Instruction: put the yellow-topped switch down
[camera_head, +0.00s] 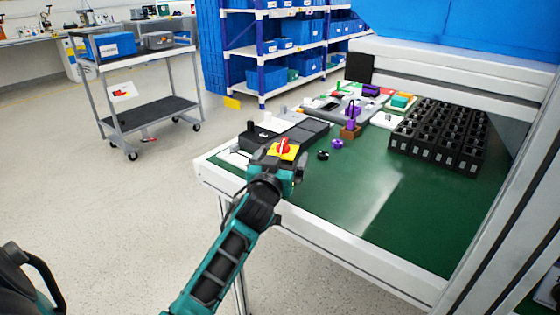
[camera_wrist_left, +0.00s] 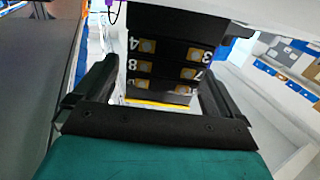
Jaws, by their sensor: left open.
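The yellow-topped switch (camera_head: 290,153) has a yellow plate and a red knob (camera_head: 282,146). In the head view it sits at my left gripper (camera_head: 283,167), by the table's near left corner. In the left wrist view the switch's black body (camera_wrist_left: 165,62) with numbered terminals lies between the two black fingers, and the yellow edge of its plate (camera_wrist_left: 157,104) is nearest the palm. My left gripper is open, with its fingers on either side of the body. I cannot tell whether a finger touches it, or what is under the switch. My right gripper is not in view.
The green-topped table (camera_head: 370,222) has clear room at its front. Dark trays (camera_head: 285,133) lie behind the switch, with small black (camera_head: 323,155) and purple (camera_head: 337,143) parts beside it. A black compartment rack (camera_head: 440,135) stands at right. A grey cart (camera_head: 150,113) stands at left.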

